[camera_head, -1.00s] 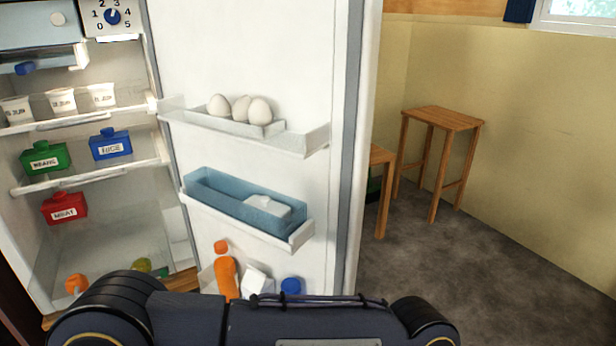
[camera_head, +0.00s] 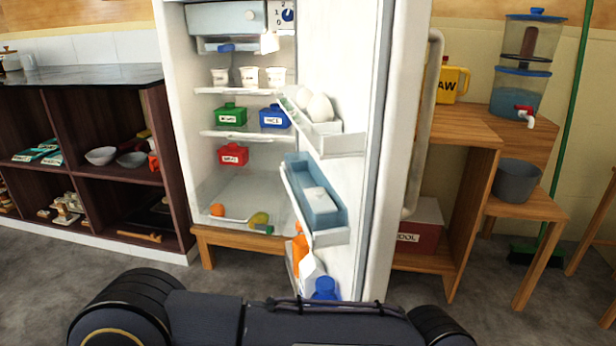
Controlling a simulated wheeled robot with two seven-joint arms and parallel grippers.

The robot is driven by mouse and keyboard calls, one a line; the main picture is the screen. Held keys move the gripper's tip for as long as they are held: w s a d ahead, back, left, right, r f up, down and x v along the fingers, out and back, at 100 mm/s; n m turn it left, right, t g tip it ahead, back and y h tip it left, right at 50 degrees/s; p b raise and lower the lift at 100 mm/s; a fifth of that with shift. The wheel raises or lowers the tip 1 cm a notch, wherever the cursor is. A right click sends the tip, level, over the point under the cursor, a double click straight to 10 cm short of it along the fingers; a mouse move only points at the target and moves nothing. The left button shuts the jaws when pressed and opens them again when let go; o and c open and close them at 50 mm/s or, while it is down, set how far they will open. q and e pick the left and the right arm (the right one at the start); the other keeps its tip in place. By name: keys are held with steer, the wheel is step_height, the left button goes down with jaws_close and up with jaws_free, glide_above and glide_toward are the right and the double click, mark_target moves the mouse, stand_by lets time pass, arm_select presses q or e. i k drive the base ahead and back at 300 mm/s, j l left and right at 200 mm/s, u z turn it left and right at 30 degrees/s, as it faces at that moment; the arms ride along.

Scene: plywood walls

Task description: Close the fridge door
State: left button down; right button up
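The fridge (camera_head: 179,130) stands open in the middle of the view on a low wooden base. Its door (camera_head: 341,50) is hinged on the right side and swung out towards me, with its inner shelves showing. The door shelves hold eggs, a blue bin (camera_head: 318,213), and bottles low down. Inside the fridge are white cups, a green box, a blue box, a red box and some produce. A pale handle (camera_head: 432,120) shows on the door's outer side. Neither of my grippers is in view; only my own dark body shows at the bottom.
A dark shelf unit (camera_head: 72,75) with bowls and packets stands left of the fridge. Right of the door are a wooden table (camera_head: 465,125), a water dispenser (camera_head: 522,70), a grey pot (camera_head: 516,180) on a stool, and a green-handled broom. Grey floor (camera_head: 200,290) is free in front.

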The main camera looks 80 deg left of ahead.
mark_target(368, 56)
steer(key=i+u, duration=0.15)
steer(key=u, duration=0.35)
steer(key=i+j+u, duration=0.1)
steer(key=u, duration=0.35)
steer(key=i+l+u, duration=0.1)
steer(key=u, duration=0.4)
steer(key=i+l+u, duration=0.1)
steer(key=i+u, duration=0.15)
steer(key=u, duration=0.2)
steer(key=i+l+u, duration=0.1)
steer(key=u, duration=0.4)
steer(key=l+u, duration=0.25)
steer(key=u, duration=0.25)
steer(key=i, duration=0.05)
